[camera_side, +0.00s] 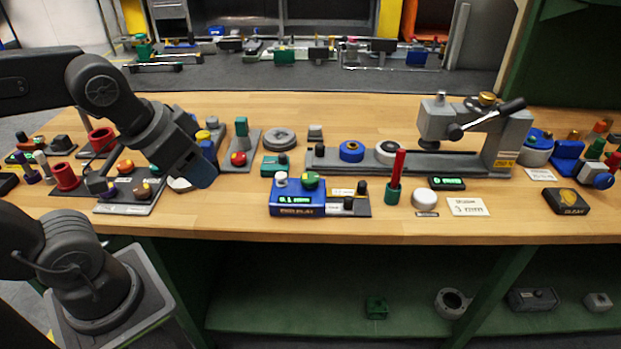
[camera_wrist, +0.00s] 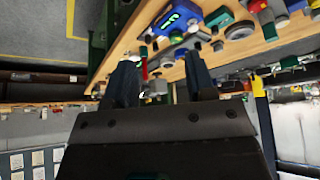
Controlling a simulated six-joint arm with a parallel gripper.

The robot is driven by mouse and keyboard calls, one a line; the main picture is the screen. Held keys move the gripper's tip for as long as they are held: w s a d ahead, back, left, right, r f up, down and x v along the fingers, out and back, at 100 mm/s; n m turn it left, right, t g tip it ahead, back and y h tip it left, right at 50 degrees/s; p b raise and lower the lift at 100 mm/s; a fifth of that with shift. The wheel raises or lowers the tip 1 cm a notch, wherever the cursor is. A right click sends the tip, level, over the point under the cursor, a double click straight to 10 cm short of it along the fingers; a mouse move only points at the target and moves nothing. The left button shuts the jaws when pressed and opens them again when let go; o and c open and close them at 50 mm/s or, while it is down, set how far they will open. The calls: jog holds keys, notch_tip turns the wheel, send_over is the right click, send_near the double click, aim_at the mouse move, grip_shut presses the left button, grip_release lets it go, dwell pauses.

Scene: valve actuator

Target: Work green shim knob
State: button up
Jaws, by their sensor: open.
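A blue box (camera_side: 297,200) with a small lit display sits near the front edge of the bench in the side view. A round green knob (camera_side: 311,180) is on its top, beside a white knob (camera_side: 281,178). My gripper (camera_side: 201,178) hangs to the left of the box, well apart from it and above the bench. In the wrist view my gripper (camera_wrist: 161,80) shows two dark fingers spread apart with nothing held between them.
A small dark-post block (camera_side: 348,205) adjoins the box at right. A tall red post with a green base (camera_side: 394,190) stands farther right. A grey press (camera_side: 475,125) stands behind. Red and grey fixtures (camera_side: 125,190) crowd the left. Some bare wood lies along the front edge.

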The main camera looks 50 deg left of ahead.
jog(key=shift+o, duration=0.2)
jog(key=shift+o, duration=0.7)
jog(key=shift+r, duration=0.1)
jog(key=shift+o, duration=1.2)
jog(key=w+n, duration=0.1)
jog(key=w+r+n, duration=0.1)
jog(key=w+n, duration=0.1)
jog(key=w+r+n+g, duration=0.1)
jog(key=w, duration=0.1)
jog(key=shift+a, duration=0.2)
jog(key=n+g, duration=0.5)
jog(key=n, duration=1.4)
send_over(309, 176)
notch_tip(309, 176, down, 6)
jog(key=shift+m, duration=0.3)
notch_tip(309, 176, down, 13)
jog(key=shift+f, duration=0.1)
jog(key=shift+c, duration=0.2)
jog(key=c, duration=0.9)
